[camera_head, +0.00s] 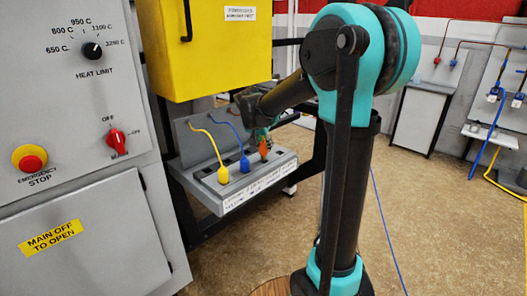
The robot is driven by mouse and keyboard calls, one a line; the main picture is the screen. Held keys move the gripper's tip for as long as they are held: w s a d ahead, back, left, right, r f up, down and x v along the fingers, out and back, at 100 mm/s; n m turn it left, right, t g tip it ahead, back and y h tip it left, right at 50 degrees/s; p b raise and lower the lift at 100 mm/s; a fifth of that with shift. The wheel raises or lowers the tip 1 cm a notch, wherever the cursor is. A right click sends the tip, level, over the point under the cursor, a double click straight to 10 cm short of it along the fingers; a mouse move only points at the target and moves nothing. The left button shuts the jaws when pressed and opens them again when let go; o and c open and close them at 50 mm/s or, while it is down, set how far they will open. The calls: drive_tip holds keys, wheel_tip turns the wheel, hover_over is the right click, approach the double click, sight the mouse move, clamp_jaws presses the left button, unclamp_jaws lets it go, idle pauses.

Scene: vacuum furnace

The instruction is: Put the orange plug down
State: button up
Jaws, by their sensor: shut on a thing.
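The orange plug (264,151) is small and upright at the right end of the grey socket ledge (288,157). My gripper (263,141) is shut on the orange plug from above and behind. Its fingers are small and dark here and partly hidden by the plug. I cannot tell whether the plug touches the ledge or hangs just above it. A yellow plug (223,175) and a blue plug (244,163) with cords stand in the ledge to the left of the orange one.
A yellow box (205,55) hangs above the ledge. A grey control cabinet (75,130) with an emergency stop (30,160) stands at the left. A white panel with blue plugs (490,95) is at the far right. The brown floor is open on the right.

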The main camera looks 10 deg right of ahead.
sight(263, 152)
drive_tip(key=shift+f, duration=1.2)
drive_tip(key=shift+f, duration=0.3)
drive_tip(key=o, duration=1.1)
drive_tip(key=shift+o, duration=0.2)
drive_tip(key=shift+r, duration=0.1)
drive_tip(key=shift+r, duration=0.3)
drive_tip(key=v, duration=1.2)
drive_tip(key=s+d+f+n+y, duration=0.1)
drive_tip(key=s+d+f+n, duration=0.2)
drive_tip(key=s+f, duration=0.8)
drive_tip(key=s+d+f+n+y, duration=0.2)
drive_tip(key=s+d+f+n, duration=0.1)
drive_tip(key=s+f, duration=0.9)
drive_tip(key=shift+s+d+g, duration=0.4)
drive_tip(key=shift+s+d, duration=0.2)
drive_tip(key=shift+s, duration=0.65)
